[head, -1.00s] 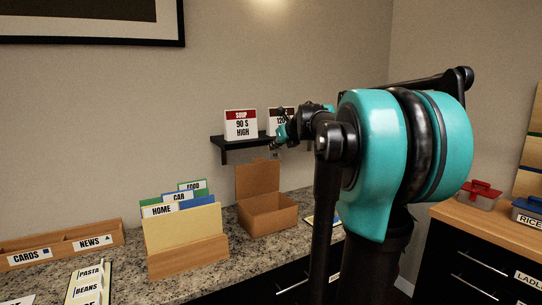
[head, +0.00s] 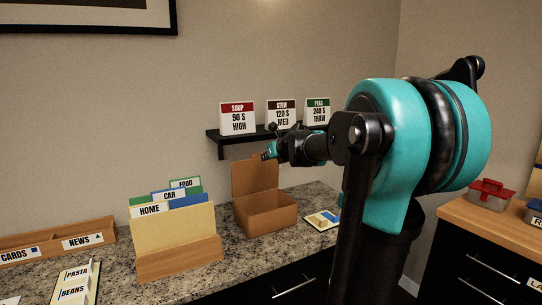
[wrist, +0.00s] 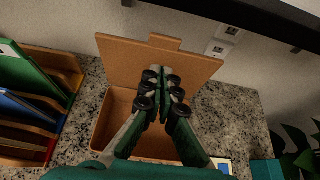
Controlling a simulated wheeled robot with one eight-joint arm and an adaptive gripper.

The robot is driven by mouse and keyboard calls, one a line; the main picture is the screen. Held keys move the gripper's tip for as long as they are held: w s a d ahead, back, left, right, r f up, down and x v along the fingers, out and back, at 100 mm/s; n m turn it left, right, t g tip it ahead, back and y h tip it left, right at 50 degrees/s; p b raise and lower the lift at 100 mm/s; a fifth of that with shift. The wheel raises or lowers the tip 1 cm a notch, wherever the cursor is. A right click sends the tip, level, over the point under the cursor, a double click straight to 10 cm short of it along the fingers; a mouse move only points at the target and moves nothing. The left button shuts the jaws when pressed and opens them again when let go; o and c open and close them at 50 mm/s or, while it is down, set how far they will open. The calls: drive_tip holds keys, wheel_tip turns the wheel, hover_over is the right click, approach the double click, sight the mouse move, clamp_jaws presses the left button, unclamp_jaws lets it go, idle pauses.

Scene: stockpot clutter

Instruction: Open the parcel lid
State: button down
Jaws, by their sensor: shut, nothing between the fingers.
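The parcel is a brown cardboard box (head: 266,218) on the granite counter. Its lid (head: 254,180) stands raised at the back, roughly upright, so the box mouth is open. My gripper (head: 267,154) is at the lid's top right corner in the head view. In the wrist view my gripper (wrist: 163,76) has its fingers together and empty, over the box (wrist: 101,122) and in front of the lid (wrist: 125,58). I cannot tell whether the fingers touch the lid. The fingers hide part of the box's inside.
A wooden file holder (head: 180,258) with folders stands left of the parcel. A black wall shelf (head: 222,137) with recipe cards hangs above and behind it. A small card (head: 323,220) lies right of the box. A wooden-topped cabinet (head: 480,222) is at the right.

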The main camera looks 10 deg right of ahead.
sight(256, 156)
drive_tip(key=w, duration=0.1)
drive_tip(key=w+a, duration=0.1)
drive_tip(key=w, duration=0.1)
drive_tip(key=shift+w+a+f, duration=0.15)
drive_tip(key=shift+w+f, duration=0.2)
drive_tip(key=shift+f, duration=0.05)
drive_tip(key=shift+w+a+r, duration=0.1)
drive_tip(key=shift+w+a, duration=0.15)
drive_tip(key=shift+w, duration=0.55)
drive_tip(key=shift+w+a+r, duration=0.1)
drive_tip(key=shift+w+a, duration=0.1)
drive_tip(key=shift+w, duration=0.45)
drive_tip(key=shift+w+a, duration=0.2)
drive_tip(key=shift+w, duration=0.45)
drive_tip(key=shift+w+a+r, duration=0.1)
drive_tip(key=shift+w+a, duration=0.1)
drive_tip(key=shift+w, duration=0.45)
